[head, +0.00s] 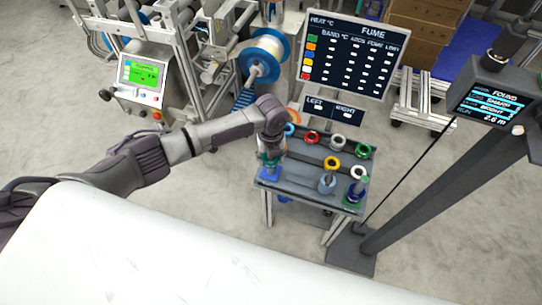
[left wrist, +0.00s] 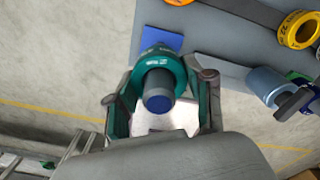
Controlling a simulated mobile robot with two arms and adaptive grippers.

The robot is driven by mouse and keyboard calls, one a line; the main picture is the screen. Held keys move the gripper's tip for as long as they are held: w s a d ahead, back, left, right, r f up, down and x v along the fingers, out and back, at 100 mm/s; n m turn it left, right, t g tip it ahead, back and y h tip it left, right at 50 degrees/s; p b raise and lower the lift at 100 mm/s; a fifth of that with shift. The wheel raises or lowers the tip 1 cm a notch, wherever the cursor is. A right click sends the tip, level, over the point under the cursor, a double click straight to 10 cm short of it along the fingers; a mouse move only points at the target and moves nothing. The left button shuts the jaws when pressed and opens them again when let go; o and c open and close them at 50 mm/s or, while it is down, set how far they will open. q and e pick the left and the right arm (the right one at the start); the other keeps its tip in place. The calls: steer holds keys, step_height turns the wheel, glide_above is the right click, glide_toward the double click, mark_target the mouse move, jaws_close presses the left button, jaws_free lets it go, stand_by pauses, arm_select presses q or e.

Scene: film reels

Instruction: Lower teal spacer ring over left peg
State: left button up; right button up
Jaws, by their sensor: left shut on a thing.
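The teal spacer ring (left wrist: 158,62) is held between the two fingers of my left gripper (left wrist: 163,72) in the left wrist view. A dark peg with a blue top (left wrist: 160,92) comes up through the ring's hole, so the ring is around the peg. A blue base (left wrist: 160,40) shows beyond the ring; I cannot tell the gap between them. In the head view my left gripper (head: 270,152) points down over the blue base (head: 268,175) at the left front of the grey stand, and the ring is mostly hidden. My right gripper is not in view.
On the grey stand are a red ring (head: 312,137), a yellow ring (head: 333,163), a green ring (head: 363,151) and a grey-blue cylinder (head: 327,184). A dark blue post (head: 357,190) stands at the right. Sign boards (head: 347,55) rise behind; a white surface (head: 150,255) lies in front.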

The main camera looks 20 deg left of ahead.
arm_select(q)
steer(key=shift+f, duration=0.1)
steer(key=o, duration=1.3)
step_height(320, 180, up, 12)
steer(key=shift+r, duration=0.1)
